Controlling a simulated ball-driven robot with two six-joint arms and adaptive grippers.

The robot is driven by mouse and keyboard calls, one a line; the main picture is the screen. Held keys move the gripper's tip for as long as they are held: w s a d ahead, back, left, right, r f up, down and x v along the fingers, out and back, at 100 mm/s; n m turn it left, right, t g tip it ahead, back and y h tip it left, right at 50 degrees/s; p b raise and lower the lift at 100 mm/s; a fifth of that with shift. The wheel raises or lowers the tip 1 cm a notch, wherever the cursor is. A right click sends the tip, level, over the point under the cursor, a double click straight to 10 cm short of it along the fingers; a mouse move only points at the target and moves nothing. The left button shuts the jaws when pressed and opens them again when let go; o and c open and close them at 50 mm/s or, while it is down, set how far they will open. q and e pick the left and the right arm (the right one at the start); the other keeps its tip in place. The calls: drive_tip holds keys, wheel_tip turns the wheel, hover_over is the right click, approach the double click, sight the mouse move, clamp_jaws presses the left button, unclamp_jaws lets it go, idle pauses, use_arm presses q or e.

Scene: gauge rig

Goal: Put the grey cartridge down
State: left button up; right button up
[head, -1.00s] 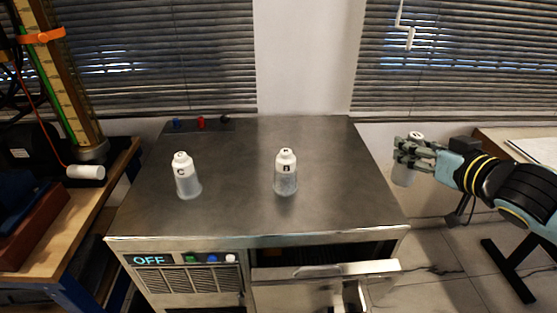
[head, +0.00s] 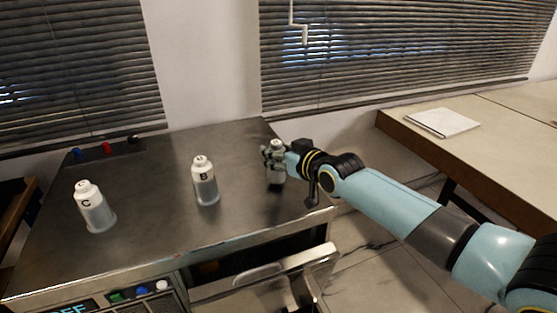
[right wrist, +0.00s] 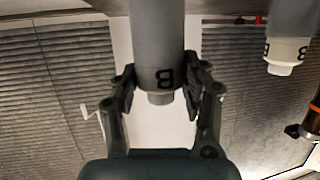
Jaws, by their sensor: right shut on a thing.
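My right gripper (head: 276,158) is shut around the grey cartridge (head: 277,176), a bottle-like piece with a white cap end. It is roughly upright over the right part of the metal bench top (head: 150,235). I cannot tell whether its base touches the top. In the right wrist view the cartridge (right wrist: 158,40) sits between both fingers (right wrist: 160,95), with a dark letter like a B near its neck. Two similar cartridges stand upright on the bench: one marked B (head: 205,185) and one marked C (head: 94,208). My left gripper is not in view.
The bench has an open drawer (head: 265,275) at its front and small red and blue knobs (head: 106,148) at its back. A wooden table (head: 480,150) with a paper pad (head: 442,122) stands at the right. Bench space between cartridge B and the held one is clear.

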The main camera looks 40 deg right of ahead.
drive_tip(key=shift+f, duration=0.65)
drive_tip(key=o, duration=1.3)
drive_tip(key=shift+f, duration=0.15)
